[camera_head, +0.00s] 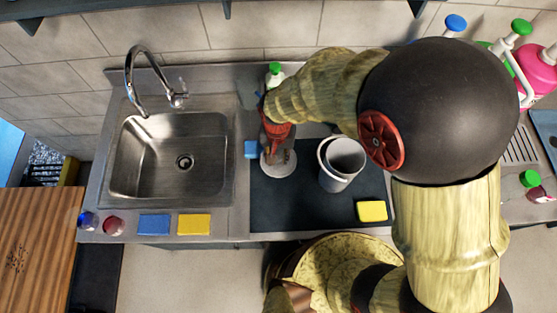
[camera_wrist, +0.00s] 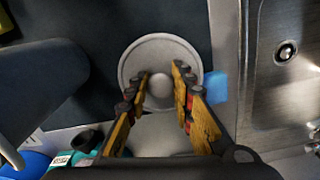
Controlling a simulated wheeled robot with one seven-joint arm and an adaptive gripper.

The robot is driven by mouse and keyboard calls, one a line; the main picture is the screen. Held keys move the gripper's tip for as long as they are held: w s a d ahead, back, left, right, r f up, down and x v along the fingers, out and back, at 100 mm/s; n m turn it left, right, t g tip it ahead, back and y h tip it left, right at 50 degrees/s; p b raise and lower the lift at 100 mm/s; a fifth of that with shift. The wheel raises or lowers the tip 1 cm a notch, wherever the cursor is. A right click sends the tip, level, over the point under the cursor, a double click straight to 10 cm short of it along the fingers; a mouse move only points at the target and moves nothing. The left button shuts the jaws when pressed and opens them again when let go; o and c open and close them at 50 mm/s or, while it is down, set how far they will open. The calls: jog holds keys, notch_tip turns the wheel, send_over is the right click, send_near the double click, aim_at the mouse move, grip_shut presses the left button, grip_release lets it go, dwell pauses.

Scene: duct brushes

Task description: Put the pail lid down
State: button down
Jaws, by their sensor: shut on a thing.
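The pail lid (camera_wrist: 133,62) is a pale grey round disc with a knob in the middle. My gripper (camera_wrist: 161,76) is shut on its knob, with one finger on either side. In the head view my gripper (camera_head: 279,148) points down at the lid (camera_head: 272,168), which looks level over the left edge of the dark mat. I cannot tell whether the lid touches the surface. A whitish pail (camera_head: 336,180) stands upright on the mat to the right of the lid. My arm hides part of the counter behind it.
A blue sponge (camera_head: 251,149) lies close to the lid's left side. A green-capped bottle (camera_head: 275,71) stands behind. A yellow sponge (camera_head: 372,211) lies at the mat's front right. The sink (camera_head: 170,180) is at left. The mat's front left is clear.

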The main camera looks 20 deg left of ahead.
aim_at(278, 163)
jog(key=shift+s+f, duration=0.1)
jog(key=shift+f, duration=1.7)
jog(key=shift+f+b, duration=0.4)
jog(key=shift+b, duration=0.1)
jog(key=c, duration=1.6)
grip_release()
jog(key=shift+o, duration=0.3)
notch_tip(278, 163, up, 13)
jog(key=shift+a+f+p, duration=0.1)
jog(key=shift+p, duration=0.95)
